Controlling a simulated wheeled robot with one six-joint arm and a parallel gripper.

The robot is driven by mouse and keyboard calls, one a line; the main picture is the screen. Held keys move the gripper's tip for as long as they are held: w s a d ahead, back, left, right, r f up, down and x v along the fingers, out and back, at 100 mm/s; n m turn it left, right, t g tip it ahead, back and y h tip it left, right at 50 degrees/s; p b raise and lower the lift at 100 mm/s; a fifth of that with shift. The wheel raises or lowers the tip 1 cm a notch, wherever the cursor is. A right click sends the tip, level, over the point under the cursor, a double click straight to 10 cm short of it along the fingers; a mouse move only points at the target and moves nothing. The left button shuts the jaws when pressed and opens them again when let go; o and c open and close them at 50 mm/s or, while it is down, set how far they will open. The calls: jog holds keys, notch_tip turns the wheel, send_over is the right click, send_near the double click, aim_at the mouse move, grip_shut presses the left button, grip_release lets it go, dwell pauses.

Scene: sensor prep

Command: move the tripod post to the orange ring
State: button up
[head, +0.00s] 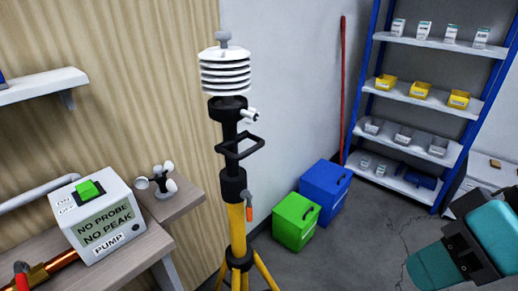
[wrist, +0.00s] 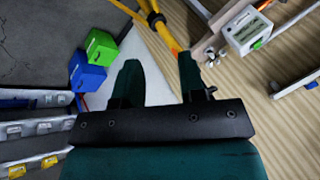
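The tripod post (head: 236,225) stands upright in the head view, yellow below and black above, with a white louvred shield (head: 226,72) on top. A black loop handle (head: 240,148) and a small orange lever (head: 249,213) are on its side. Its foot is cut off by the lower edge. In the wrist view, yellow tripod parts (wrist: 152,16) show at the top, beyond my fingertips. My gripper (wrist: 158,64) is open, its teal fingers apart with nothing held between them. In the head view my arm end is at the lower right, well apart from the post. No orange ring shows in either view.
A bench with a pump box (head: 97,218) and a small cup anemometer (head: 160,180) stands left of the post. Green (head: 296,222) and blue (head: 325,190) bins stand right behind it. A blue-framed shelf (head: 415,95) is at the right. Grey floor is clear between bins and arm.

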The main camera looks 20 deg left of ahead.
jog(key=w+a+r+m+t+y+p, duration=0.15)
jog(key=w+a+m+y, duration=0.35)
jog(key=a, duration=0.5)
jog(key=m+t+y+p, duration=0.2)
jog(key=m+t+y, duration=0.2)
jog(key=m, duration=0.2)
send_near(253, 151)
jog(key=p+x, duration=0.6)
jog(key=x, duration=0.3)
jog(key=shift+w+a+p, duration=0.2)
jog(key=shift+a+p, duration=0.1)
jog(key=shift+a, duration=0.05)
jog(key=shift+w+a+f, duration=0.2)
jog(key=shift+a, duration=0.2)
grip_shut()
